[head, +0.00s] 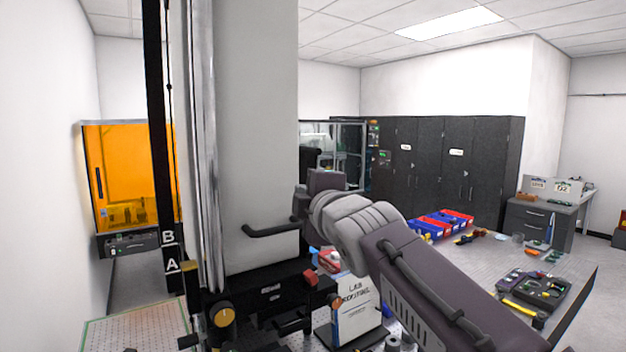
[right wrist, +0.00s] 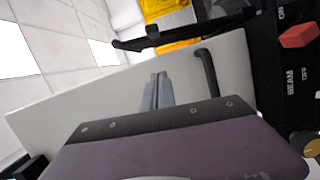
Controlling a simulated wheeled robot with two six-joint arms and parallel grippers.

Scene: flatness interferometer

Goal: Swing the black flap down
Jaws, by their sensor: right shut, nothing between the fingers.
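My right gripper (right wrist: 155,90) is shut and empty, its grey fingers together in front of the pale grey housing (head: 255,130). In the head view my right arm comes in from the lower right and its gripper end (head: 318,190) is beside that housing. No part is clearly recognizable as the black flap. A black bent bar (head: 272,231) shows low on the housing, just left of my gripper end; it also shows in the right wrist view (right wrist: 207,72), apart from the fingertips. Its mounting is partly hidden by my arm. My left gripper is not in view.
A black panel (head: 265,293) with a red button (head: 311,277) lies below the housing. A tall black post (head: 160,120) marked A and B stands to the left. An orange-windowed enclosure (head: 132,175) is behind. A bench (head: 470,265) with tools and bins fills the right.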

